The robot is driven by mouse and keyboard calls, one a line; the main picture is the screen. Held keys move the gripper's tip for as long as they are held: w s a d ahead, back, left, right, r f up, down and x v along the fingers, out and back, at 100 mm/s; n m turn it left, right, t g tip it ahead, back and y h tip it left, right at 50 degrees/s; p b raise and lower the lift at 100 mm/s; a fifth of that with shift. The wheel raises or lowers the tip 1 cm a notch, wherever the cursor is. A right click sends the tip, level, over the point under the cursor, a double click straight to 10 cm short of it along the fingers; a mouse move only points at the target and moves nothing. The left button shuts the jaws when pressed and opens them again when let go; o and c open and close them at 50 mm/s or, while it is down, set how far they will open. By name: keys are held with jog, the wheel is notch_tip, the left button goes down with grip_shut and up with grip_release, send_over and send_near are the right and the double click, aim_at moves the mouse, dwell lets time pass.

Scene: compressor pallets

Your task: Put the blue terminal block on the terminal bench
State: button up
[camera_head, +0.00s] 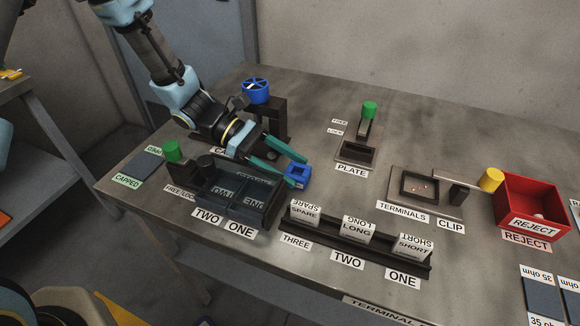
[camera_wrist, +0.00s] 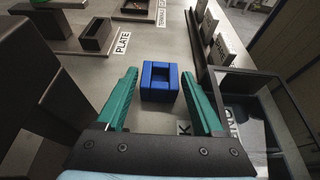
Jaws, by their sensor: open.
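The blue terminal block (camera_head: 297,177) stands on the grey bench top, right of the dark two-slot bin. In the wrist view the blue block (camera_wrist: 160,82) lies just ahead of and between my fingertips, with its square recess facing up. My gripper (camera_head: 297,170) is open, its teal fingers spread toward the block; the wrist view also shows my gripper (camera_wrist: 164,95) with nothing held. I cannot tell whether a finger touches the block. The terminals fixture (camera_head: 396,190), a dark tray on a plate labelled TERMINALS, stands to the right with small pieces inside.
The dark bin (camera_head: 235,205) labelled TWO and ONE is close below my gripper. A rack (camera_head: 340,243) with SPARE, LONG and SHORT cards runs along the front. A post with a blue wheel (camera_head: 257,91) stands behind my gripper. The red REJECT bin (camera_head: 510,205) is at far right.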

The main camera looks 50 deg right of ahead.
jog(key=b+v, duration=0.1)
jog(key=v, duration=1)
jog(key=shift+w+a+r, duration=0.1)
jog(key=shift+w+a, duration=0.05)
jog(key=shift+w, duration=0.05)
jog(key=shift+w, duration=0.1)
